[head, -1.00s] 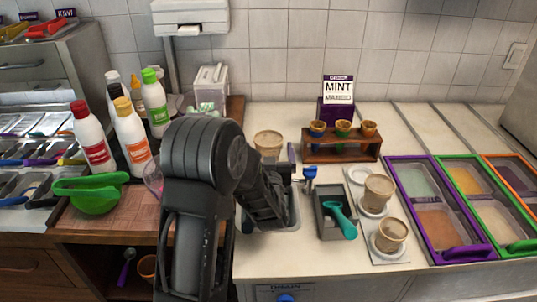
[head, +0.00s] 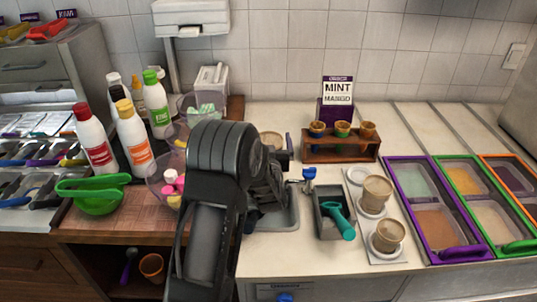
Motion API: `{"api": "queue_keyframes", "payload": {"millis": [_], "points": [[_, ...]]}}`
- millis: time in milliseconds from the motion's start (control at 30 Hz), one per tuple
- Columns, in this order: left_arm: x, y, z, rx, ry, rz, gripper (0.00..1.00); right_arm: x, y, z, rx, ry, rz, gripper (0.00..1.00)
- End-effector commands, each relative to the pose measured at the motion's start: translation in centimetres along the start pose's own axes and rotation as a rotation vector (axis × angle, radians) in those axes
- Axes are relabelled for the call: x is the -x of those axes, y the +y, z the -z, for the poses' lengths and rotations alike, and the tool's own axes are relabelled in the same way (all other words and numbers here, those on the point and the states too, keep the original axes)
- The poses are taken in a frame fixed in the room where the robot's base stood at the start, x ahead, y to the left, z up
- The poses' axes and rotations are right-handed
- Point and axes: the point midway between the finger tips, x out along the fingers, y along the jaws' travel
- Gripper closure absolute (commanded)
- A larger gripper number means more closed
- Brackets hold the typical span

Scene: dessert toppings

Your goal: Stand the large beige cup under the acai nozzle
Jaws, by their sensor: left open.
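A beige cup (head: 271,137) stands on the counter behind my left wrist; only its upper part shows. My left gripper (head: 274,154) is at this cup, open, with a dark finger on the cup's right side. The other finger is mostly hidden, and I cannot tell whether either touches the cup. Two more beige cups, one farther back (head: 377,191) and one nearer (head: 388,234), stand on white discs at the right. I cannot make out an acai nozzle for certain. My right gripper is not in view.
A sink basin (head: 287,217) with a blue-topped fitting (head: 309,176) lies right of my arm. A grey tray with a teal scoop (head: 341,221) and a wooden cone rack (head: 341,148) stand farther right. Squeeze bottles (head: 133,137) and a green bowl (head: 92,196) stand left.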

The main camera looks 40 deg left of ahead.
Motion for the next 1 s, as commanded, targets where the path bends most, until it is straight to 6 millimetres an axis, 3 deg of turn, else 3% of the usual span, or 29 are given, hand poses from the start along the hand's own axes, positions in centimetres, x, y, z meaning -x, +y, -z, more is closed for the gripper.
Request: {"api": "queue_keyframes", "payload": {"millis": [433,1000], "points": [[0.04,0.01,0.00,0.000,0.000,0.000,0.00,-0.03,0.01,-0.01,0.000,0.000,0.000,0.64],[0.05,0.01,0.00,0.000,0.000,0.000,0.47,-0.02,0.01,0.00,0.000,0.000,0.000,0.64]]}}
